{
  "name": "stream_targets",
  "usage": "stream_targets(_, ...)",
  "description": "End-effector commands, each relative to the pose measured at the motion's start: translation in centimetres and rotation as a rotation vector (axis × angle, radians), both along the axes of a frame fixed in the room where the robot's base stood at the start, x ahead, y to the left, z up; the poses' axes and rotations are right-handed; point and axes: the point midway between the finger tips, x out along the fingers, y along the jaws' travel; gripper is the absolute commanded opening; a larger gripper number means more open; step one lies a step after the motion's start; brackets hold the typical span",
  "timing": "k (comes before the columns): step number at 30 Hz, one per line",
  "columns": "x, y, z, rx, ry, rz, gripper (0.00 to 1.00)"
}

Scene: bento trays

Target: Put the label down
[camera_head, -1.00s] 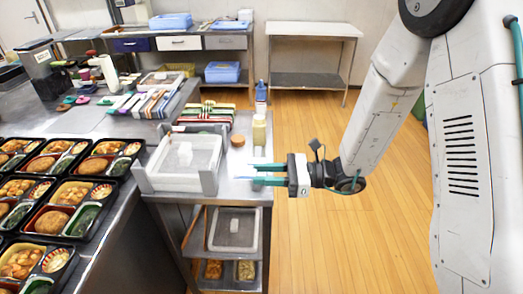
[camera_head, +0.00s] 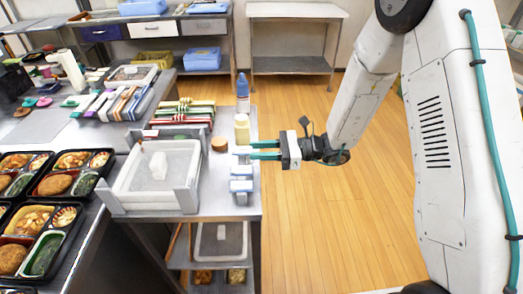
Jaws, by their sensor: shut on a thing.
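My gripper (camera_head: 254,150) reaches in from the right over the steel side table (camera_head: 215,205). Its two teal fingers point left and are shut on the label (camera_head: 242,153), a small pale piece at their tips. Most of the label's shape is too small to make out. I cannot tell whether it touches the table or what lies under it. Small pale blue-white pieces (camera_head: 241,186) lie on the table just in front of the fingers.
A grey-white tray (camera_head: 118,198) with a white block (camera_head: 158,166) stands left of the fingers. A yellowish bottle (camera_head: 242,130), a blue-capped bottle (camera_head: 242,88) and a brown round item (camera_head: 219,145) stand close behind. Filled bento trays (camera_head: 72,222) cover the left counter.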

Motion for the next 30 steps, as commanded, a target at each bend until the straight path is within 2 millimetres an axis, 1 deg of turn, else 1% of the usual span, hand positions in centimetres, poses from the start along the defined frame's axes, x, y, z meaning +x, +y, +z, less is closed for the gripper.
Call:
stream_targets(1, -0.1, 0.2, -0.8, 0.0, 0.003, 0.004, 0.1)
stream_targets(3, -0.2, 0.5, -1.5, 0.0, 0.002, 0.008, 0.1)
stream_targets(11, -0.2, 0.6, -1.6, 0.0, -0.001, 0.009, 0.1)
stream_targets(16, -0.2, 0.5, -2.1, 0.0, 0.0, 0.007, 0.1)
stream_targets(17, -0.2, 0.5, -2.0, 0.0, -0.001, 0.007, 0.39)
stream_targets(18, -0.2, 0.5, -2.0, 0.0, -0.001, 0.007, 0.5)
stream_targets(19, -0.2, 0.4, -2.0, 0.0, -0.001, 0.006, 0.52)
stream_targets(27, -0.2, 0.3, -2.0, 0.0, -0.001, 0.005, 0.52)
stream_targets(30, -0.1, -0.5, -2.0, 0.0, -0.001, 0.003, 0.52)
